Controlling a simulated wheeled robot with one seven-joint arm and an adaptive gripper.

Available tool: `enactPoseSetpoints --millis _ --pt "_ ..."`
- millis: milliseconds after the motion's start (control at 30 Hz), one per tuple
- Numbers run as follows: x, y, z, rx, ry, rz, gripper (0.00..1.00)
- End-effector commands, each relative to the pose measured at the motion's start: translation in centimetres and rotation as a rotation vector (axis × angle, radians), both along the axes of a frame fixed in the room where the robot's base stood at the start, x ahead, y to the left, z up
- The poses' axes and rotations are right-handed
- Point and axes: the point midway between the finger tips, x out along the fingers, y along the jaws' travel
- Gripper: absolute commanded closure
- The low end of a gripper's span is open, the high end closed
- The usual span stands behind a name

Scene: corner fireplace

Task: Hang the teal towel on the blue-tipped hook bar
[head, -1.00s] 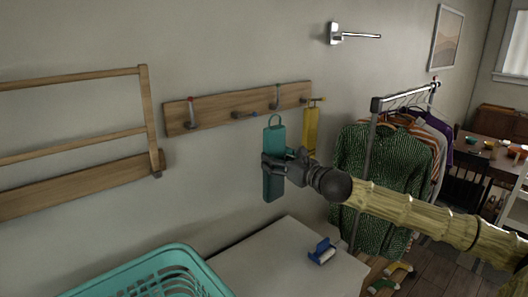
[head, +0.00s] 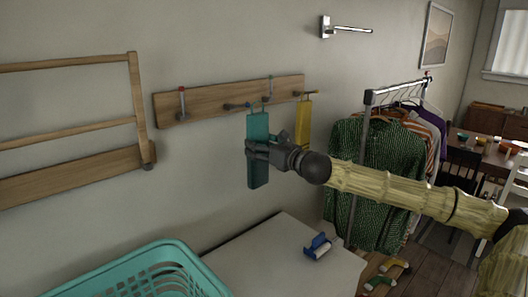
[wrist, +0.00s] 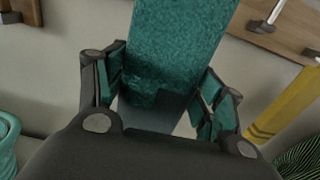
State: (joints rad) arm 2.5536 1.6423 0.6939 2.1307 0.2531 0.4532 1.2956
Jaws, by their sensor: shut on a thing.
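The teal towel (head: 258,175) hangs upright from my gripper (head: 264,150), which is shut on its middle. In the wrist view the towel (wrist: 178,40) rises between the two fingers. The wooden hook bar (head: 205,104) is on the wall behind.
A yellow towel (head: 304,125) hangs on the hook just right. A red-tipped hook (head: 182,100) is at left. Below are a white table (head: 265,262) with a blue lint roller (head: 318,246) and a teal basket (head: 150,272). A clothes rack (head: 367,135) stands at right.

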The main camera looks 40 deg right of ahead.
Motion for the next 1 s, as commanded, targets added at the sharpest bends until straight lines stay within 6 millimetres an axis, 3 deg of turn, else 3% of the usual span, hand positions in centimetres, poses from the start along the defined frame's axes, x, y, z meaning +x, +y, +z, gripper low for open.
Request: enactPoseSetpoints --millis 1000 --pt "5.4 0.4 -0.5 -0.001 0.001 0.000 0.60"
